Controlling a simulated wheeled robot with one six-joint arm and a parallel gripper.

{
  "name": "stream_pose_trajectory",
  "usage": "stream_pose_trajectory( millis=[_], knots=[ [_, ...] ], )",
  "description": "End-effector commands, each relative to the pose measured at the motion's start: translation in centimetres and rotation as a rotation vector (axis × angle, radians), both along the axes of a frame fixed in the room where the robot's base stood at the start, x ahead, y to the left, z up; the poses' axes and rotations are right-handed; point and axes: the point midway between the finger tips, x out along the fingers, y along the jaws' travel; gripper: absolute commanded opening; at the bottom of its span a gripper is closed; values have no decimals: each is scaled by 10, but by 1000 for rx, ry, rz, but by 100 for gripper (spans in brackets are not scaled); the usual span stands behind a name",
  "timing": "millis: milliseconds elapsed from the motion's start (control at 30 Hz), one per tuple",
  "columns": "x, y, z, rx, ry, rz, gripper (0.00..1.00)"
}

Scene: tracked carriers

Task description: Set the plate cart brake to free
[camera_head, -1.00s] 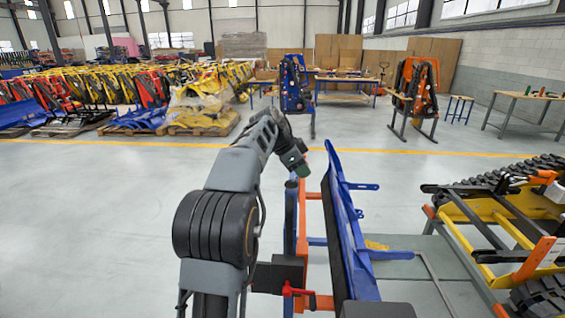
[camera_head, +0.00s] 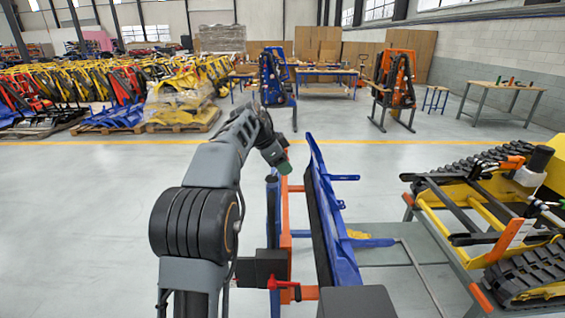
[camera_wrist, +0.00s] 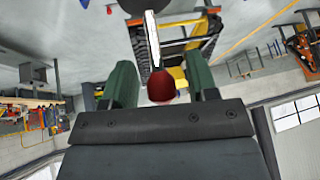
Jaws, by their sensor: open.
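My gripper (camera_head: 283,167) points down beside the cart in the head view. In the wrist view its two green fingers (camera_wrist: 162,84) stand apart. A red knob (camera_wrist: 160,87) on a pale, thin lever appears between them, but I cannot tell whether it is touched. The plate cart has an orange frame (camera_head: 286,215) and carries a tall blue plate (camera_head: 327,215), right of my gripper. A red lever (camera_head: 283,284) sits low at the cart's near end, beside a black block. Which of these is the brake is not clear.
A yellow tracked carrier (camera_head: 480,210) stands on a grey platform to the right. A wooden table (camera_head: 500,90) is at the back right. The floor to the left is clear.

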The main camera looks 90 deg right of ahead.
Motion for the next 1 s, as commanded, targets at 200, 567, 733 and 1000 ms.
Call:
stream_pose_trajectory(
  millis=[200, 567, 733, 1000],
  knots=[
    [1, 0, 2, 0, 0, 1, 53],
    [30, 13, 52, -4, 0, 2, 53],
    [46, 20, 81, -2, 0, 2, 53],
    [63, 27, 110, -1, 0, 1, 53]
  ],
)
